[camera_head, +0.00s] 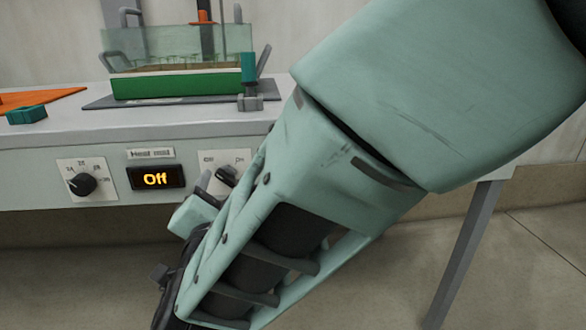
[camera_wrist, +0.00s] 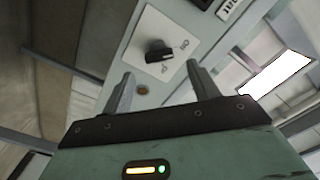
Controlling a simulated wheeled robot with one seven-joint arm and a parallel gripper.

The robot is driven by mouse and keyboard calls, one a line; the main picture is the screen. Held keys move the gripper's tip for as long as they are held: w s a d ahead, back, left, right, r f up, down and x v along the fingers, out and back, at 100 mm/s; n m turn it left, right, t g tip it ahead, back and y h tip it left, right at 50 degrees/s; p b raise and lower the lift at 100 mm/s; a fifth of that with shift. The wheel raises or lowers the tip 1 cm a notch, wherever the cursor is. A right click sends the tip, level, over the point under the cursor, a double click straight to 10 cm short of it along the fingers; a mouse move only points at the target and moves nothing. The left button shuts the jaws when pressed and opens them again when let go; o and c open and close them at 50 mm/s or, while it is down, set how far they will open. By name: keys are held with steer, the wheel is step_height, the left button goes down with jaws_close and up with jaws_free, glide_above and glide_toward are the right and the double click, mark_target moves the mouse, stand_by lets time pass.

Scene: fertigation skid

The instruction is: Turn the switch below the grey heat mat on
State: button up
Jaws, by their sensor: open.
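The grey heat mat (camera_head: 100,102) lies on the bench under a green tray. Below it, the front panel carries a black rotary switch (camera_head: 227,174) on a white plate, partly hidden by my arm in the head view. The switch knob (camera_wrist: 158,50) shows whole in the wrist view, with small markings at two sides of its plate. The display (camera_head: 156,178) reads "Off" under a "Heat mat" label. My gripper (camera_head: 208,188) is open and empty in front of the panel. In the wrist view its fingertips (camera_wrist: 164,78) lie just short of the knob, one toward each side, apart from it.
A temperature dial (camera_head: 82,184) sits left of the display. The green tray (camera_head: 175,85) has a clear cover, and a teal-handled item (camera_head: 249,70) stands at its right corner. A teal block (camera_head: 27,115) and an orange piece (camera_head: 40,98) lie at the bench's left.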

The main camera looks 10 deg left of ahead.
mark_target(227, 179)
steer(key=shift+b+x, duration=0.4)
steer(key=shift+x, duration=1.85)
steer(key=c, duration=1)
